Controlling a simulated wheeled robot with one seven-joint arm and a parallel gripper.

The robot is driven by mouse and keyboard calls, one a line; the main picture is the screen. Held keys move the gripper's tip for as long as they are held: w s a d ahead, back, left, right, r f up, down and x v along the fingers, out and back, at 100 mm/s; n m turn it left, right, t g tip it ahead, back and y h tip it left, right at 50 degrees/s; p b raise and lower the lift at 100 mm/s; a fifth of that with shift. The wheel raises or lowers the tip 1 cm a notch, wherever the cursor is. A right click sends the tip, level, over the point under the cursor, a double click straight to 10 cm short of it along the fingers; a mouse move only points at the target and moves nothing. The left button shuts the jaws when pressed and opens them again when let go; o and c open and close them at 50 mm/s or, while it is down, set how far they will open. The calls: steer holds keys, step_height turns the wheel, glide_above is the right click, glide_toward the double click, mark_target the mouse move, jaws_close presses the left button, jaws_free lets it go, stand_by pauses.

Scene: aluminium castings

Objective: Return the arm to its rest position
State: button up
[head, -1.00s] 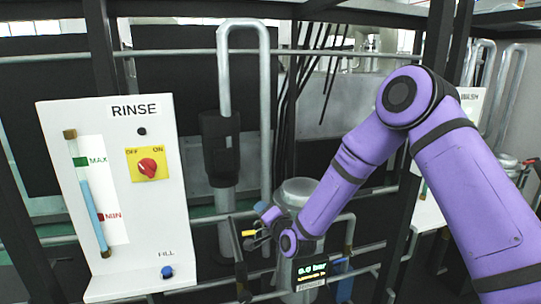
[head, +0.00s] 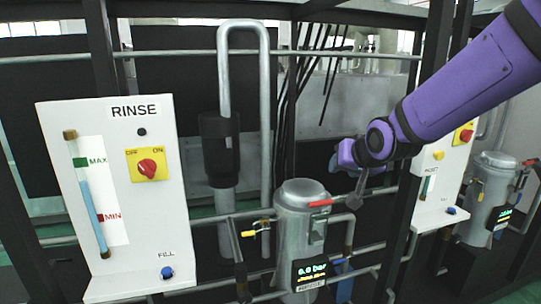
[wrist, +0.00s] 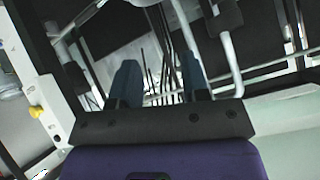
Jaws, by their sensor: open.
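My purple arm (head: 475,75) reaches in from the upper right in the head view. My gripper (head: 359,185) hangs at its end, in front of the pipes and a little right of and above the grey canister (head: 300,225). It appears apart from the canister, though its depth is hard to judge. In the wrist view, my gripper (wrist: 160,88) shows two dark fingers spread apart with nothing between them.
The RINSE panel (head: 115,200) with a red knob stands at the left. A second white panel (head: 440,185) stands behind my arm at the right. Dark posts, horizontal pipes and a small pressure display (head: 310,271) surround the canister.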

steer(key=s+d+r+g+h, duration=0.1)
steer(key=s+d, duration=0.3)
steer(key=s, duration=0.5)
steer(key=s+d+r+g, duration=0.2)
steer(key=s+d, duration=0.2)
steer(key=s, duration=0.6)
steer(key=s+d+r+g+h, duration=0.1)
steer(key=s+d, duration=0.4)
steer(key=s, duration=0.5)
steer(key=shift+r+n+g+h, duration=0.3)
steer(key=shift+r+n+g, duration=0.1)
steer(key=shift+r, duration=0.2)
